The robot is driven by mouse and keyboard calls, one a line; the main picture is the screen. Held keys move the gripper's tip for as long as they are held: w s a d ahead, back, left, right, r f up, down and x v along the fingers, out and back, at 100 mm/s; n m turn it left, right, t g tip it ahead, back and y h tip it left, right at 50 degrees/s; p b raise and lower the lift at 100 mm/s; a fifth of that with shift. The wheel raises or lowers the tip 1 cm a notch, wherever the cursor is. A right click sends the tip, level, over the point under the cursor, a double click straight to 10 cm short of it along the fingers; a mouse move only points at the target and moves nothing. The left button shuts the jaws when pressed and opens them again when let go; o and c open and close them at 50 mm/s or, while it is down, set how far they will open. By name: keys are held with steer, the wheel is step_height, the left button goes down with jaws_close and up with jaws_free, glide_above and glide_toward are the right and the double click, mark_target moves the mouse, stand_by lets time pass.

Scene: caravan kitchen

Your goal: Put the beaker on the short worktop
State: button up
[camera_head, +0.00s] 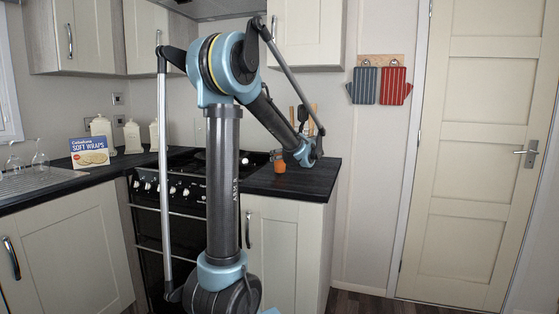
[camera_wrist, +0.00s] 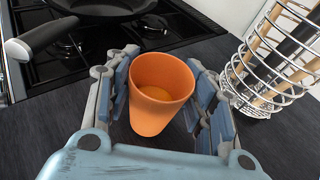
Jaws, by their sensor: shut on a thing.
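The beaker is an orange, open-topped cup (camera_wrist: 160,92). In the wrist view it stands roughly upright between the two fingers of my gripper (camera_wrist: 165,100), which are closed around its sides. In the head view the beaker (camera_head: 280,166) shows small and orange, at the dark short worktop (camera_head: 300,182) right of the hob. My gripper (camera_head: 281,158) is there at the end of my arm, partly hidden by it. The worktop also shows in the wrist view (camera_wrist: 275,150). I cannot tell whether the beaker's base touches it.
A wire utensil holder (camera_wrist: 270,75) stands right of the beaker. A black frying pan (camera_wrist: 100,8) sits on the hob (camera_wrist: 185,30), its handle pointing left. A door (camera_head: 480,150) is at right.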

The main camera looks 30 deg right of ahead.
steer(key=shift+f, duration=0.4)
steer(key=shift+f, duration=0.15)
steer(key=o, duration=1.2)
steer(key=shift+o, duration=0.2)
